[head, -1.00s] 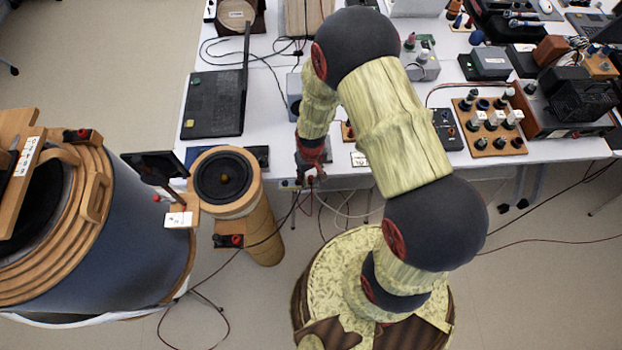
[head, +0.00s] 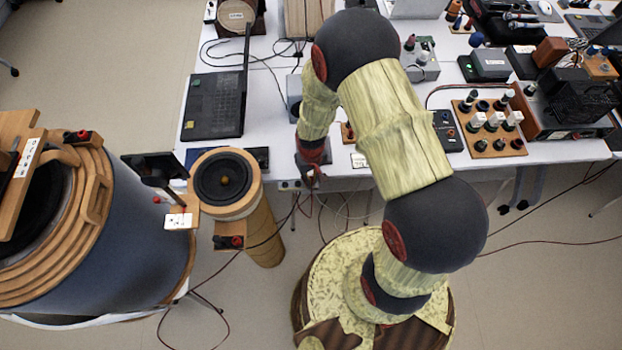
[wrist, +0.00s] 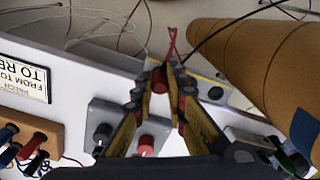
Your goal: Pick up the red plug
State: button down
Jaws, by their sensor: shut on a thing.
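The red plug (wrist: 159,79) shows in the wrist view between my fingertips, with a red lead (wrist: 171,44) rising behind it. My gripper (wrist: 163,88) is shut on the plug, and the fingers partly hide it. In the head view my gripper (head: 312,176) is at the front edge of the white table (head: 352,182), left of my arm's upper links. The plug is too small to make out clearly there.
In the wrist view a grey box with a red knob (wrist: 146,145) lies just below my fingers. A cardboard tube speaker (head: 262,215) stands left of my gripper in the head view. Loose cables hang below the table edge.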

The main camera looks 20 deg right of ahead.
jog(key=shift+w+r, duration=0.1)
jog(key=shift+r, duration=0.4)
notch_tip(320, 180, up, 2)
jog(key=shift+r+p, duration=0.15)
jog(key=shift+p, duration=0.3)
jog(key=s+r+p, duration=0.2)
jog(key=s+r, duration=0.7)
jog(key=s, duration=0.5)
jog(key=shift+a+r+p, duration=0.35)
jog(key=shift+a+p, duration=0.05)
notch_tip(320, 180, up, 7)
jog(key=p, duration=0.5)
jog(key=shift+f+p, duration=0.2)
jog(key=shift+p, duration=0.1)
jog(key=shift+s, duration=0.1)
